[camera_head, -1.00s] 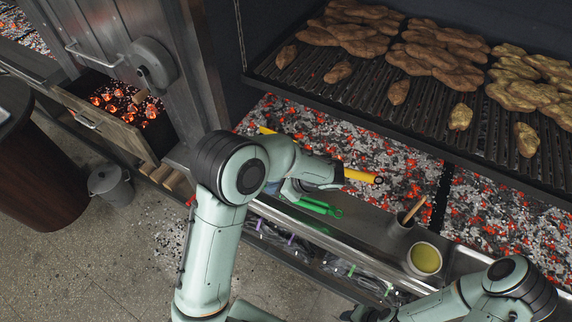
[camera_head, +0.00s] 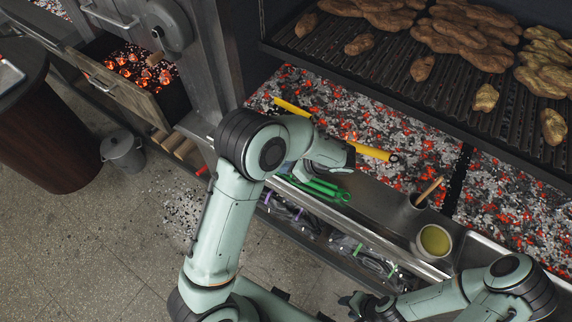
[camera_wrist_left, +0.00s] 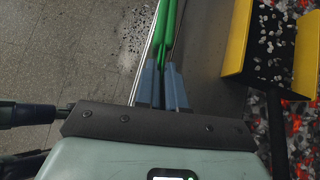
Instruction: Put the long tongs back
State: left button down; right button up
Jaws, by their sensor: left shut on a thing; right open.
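The long green tongs (camera_head: 322,190) lie along the front of the steel ledge below the coal bed, and whether they touch it I cannot tell. In the left wrist view, two green bars (camera_wrist_left: 166,35) run between the blue-grey fingers of my left gripper (camera_wrist_left: 163,88), which is shut on them. In the head view my left arm hides most of that gripper. My right gripper (camera_head: 356,303) is low in the head view, open and apart from the tongs, in front of the lower shelf.
A cup with a wooden stick (camera_head: 429,190) and a bowl of yellow liquid (camera_head: 434,240) stand right on the ledge. An open ember drawer (camera_head: 125,92) and a bucket (camera_head: 122,152) are left.

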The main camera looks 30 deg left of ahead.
pick_arm(q)
grip_release()
jog(key=shift+p+v, duration=0.65)
jog(key=shift+v, duration=0.85)
jog(key=p+v, duration=0.1)
jog(key=v, duration=0.2)
jog(key=shift+w+r, duration=0.15)
jog(key=shift+p+v, duration=0.3)
jog(key=shift+v, duration=0.85)
jog(key=shift+d+r, duration=0.1)
jog(key=shift+d, duration=0.2)
pick_arm(e)
jog(key=shift+t, duration=0.3)
jog(key=w+r, duration=0.4)
jog(key=shift+w, duration=0.15)
